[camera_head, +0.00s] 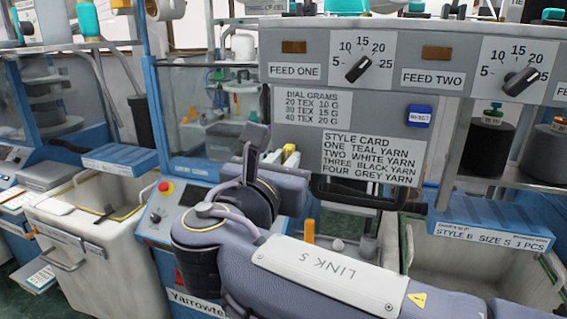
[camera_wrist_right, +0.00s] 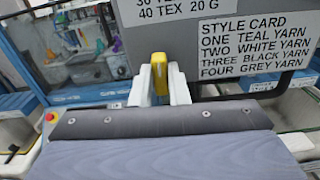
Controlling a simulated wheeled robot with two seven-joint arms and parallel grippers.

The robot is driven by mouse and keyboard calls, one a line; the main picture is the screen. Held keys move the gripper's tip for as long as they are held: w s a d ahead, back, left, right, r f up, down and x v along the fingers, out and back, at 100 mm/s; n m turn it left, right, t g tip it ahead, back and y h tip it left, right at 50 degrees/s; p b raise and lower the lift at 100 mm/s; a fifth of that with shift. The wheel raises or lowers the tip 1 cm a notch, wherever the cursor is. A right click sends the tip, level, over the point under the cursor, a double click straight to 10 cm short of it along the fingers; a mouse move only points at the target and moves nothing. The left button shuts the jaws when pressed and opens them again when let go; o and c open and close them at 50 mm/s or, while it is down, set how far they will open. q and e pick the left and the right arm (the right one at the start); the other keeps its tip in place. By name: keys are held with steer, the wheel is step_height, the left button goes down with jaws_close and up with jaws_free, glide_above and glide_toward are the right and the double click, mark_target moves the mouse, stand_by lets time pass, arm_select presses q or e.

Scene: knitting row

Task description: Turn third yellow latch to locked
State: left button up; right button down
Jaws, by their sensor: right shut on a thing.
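In the right wrist view a yellow latch (camera_wrist_right: 159,66) stands upright between the two pale fingers of my right gripper (camera_wrist_right: 161,85), at the lower left edge of the grey panel. The fingers are shut on it. In the head view the right gripper (camera_head: 284,156) is partly hidden behind my own wrist, and a little of the yellow latch (camera_head: 290,149) shows between its fingertips. I cannot read whether the latch is locked. Lower down, an orange-yellow upright piece (camera_head: 309,231) shows behind my arm. My left gripper is not in view.
The grey panel (camera_head: 300,127) carries two dials and a style card (camera_head: 371,158). A black handle bar (camera_head: 358,194) lies below the card. A red button (camera_head: 164,186) sits on the console at left. Pale bins (camera_head: 84,230) stand on the left.

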steer(key=shift+s+d+f+m+b, duration=0.15)
steer(key=shift+m+b, duration=2.7)
steer(key=shift+m, duration=1.45)
steer(key=shift+w+f+m+b, duration=0.15)
steer(key=shift+m+b, duration=2.65)
steer(key=shift+m, duration=1.5)
steer(key=shift+s, duration=0.1)
steer(key=c, duration=1.4)
jaws_free()
steer(key=shift+r, duration=0.1)
steer(key=v, duration=0.8)
steer(key=shift+b, duration=0.4)
